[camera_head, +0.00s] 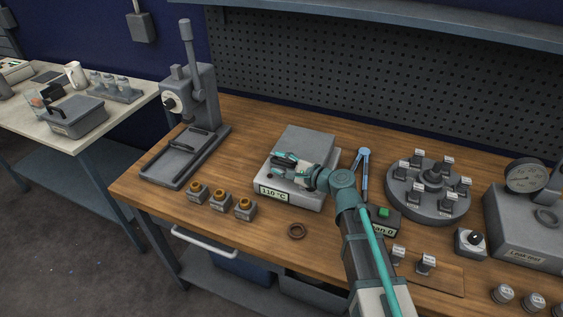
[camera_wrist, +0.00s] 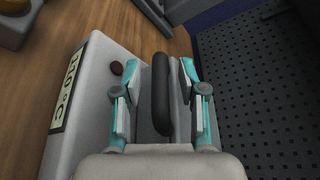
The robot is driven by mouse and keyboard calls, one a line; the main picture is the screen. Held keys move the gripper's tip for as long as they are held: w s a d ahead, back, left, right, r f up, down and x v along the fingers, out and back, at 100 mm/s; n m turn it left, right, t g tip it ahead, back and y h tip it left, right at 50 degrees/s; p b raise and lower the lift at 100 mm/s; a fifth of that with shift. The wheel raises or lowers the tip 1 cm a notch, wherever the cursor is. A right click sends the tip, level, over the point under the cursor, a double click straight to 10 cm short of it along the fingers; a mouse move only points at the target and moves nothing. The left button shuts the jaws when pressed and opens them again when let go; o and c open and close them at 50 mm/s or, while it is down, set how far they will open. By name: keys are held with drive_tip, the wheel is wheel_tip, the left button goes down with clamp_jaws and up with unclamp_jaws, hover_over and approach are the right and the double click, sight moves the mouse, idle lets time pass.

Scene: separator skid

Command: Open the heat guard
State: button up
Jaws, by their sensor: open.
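The heat guard (camera_head: 308,141) is a grey cover on a pale heater unit (camera_head: 300,200), whose display reads 110 °C. In the wrist view, the guard's dark bar handle (camera_wrist: 161,95) lies lengthwise between my two fingers. My gripper (camera_head: 284,165) is open over the front of the heater in the head view. The wrist view shows my gripper (camera_wrist: 158,72) with a teal finger on each side of the handle and gaps visible beside it. In the head view my gripper hides the handle. The guard looks closed.
A press (camera_head: 190,105) stands to the left, with several small blocks with orange tops (camera_head: 220,201) in front. A blue tweezer-like tool (camera_head: 364,170) and a round carousel (camera_head: 428,192) are to the right.

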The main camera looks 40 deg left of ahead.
drive_tip(key=shift+c, duration=0.3)
clamp_jaws()
